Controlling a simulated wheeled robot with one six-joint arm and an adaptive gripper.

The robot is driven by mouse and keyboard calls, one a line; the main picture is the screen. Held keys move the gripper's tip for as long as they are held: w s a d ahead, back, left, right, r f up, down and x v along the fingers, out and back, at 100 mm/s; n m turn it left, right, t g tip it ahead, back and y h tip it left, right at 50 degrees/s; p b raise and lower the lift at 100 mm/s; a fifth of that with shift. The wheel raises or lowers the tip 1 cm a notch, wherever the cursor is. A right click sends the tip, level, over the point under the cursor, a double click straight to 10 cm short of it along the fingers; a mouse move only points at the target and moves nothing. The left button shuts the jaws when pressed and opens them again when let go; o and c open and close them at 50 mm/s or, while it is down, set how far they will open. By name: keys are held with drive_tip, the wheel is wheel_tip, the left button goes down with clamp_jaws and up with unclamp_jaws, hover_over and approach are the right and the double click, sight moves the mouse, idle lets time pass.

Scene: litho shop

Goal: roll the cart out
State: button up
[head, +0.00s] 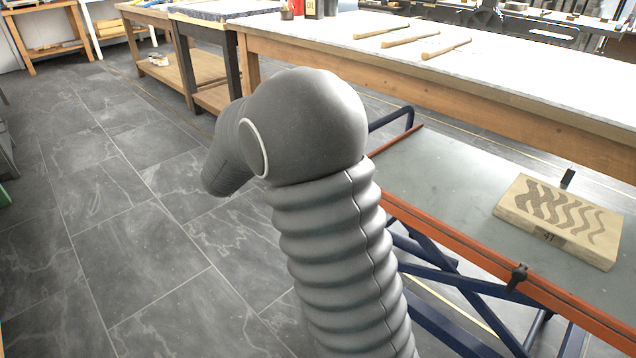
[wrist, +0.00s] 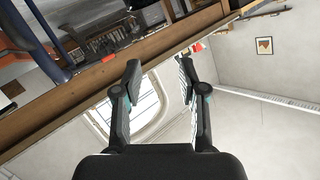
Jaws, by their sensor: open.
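The cart (head: 440,185) stands at the right in the head view, with a grey-green top, orange-red side rails and a blue tubular frame. Its blue handle (head: 397,118) curves up at the far end, beside the long table and partly behind my arm. A stone block (head: 520,212) with a dark wavy pattern lies on the cart's top. In the wrist view my gripper (wrist: 159,68) is open, with nothing between its fingers. A blue tube (wrist: 46,42) shows at the upper left there, apart from the fingers; I cannot tell which part it is. My gripper is hidden in the head view.
A long wooden table (head: 480,80) with a pale top and several wooden tools runs behind the cart. Another bench (head: 185,50) stands further back. The dark tiled floor (head: 130,225) at the left is clear. A wooden edge (wrist: 100,85) crosses the wrist view.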

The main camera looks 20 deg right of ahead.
drive_tip(key=s+d+f+m+g+h, duration=0.25)
drive_tip(key=s+f+g+h, duration=0.2)
drive_tip(key=f, duration=0.35)
drive_tip(key=s+d+f+m+g+h, duration=0.2)
drive_tip(key=s+f+m+g+h, duration=0.1)
drive_tip(key=f+g+h, duration=0.4)
drive_tip(key=w+d+t+y+p, duration=0.1)
drive_tip(key=w+d, duration=0.1)
drive_tip(key=d, duration=1)
drive_tip(key=shift+w+d+f+y, duration=0.2)
drive_tip(key=shift+d+y, duration=0.15)
drive_tip(key=shift+d, duration=0.05)
drive_tip(key=shift+t, duration=0.25)
clamp_jaws()
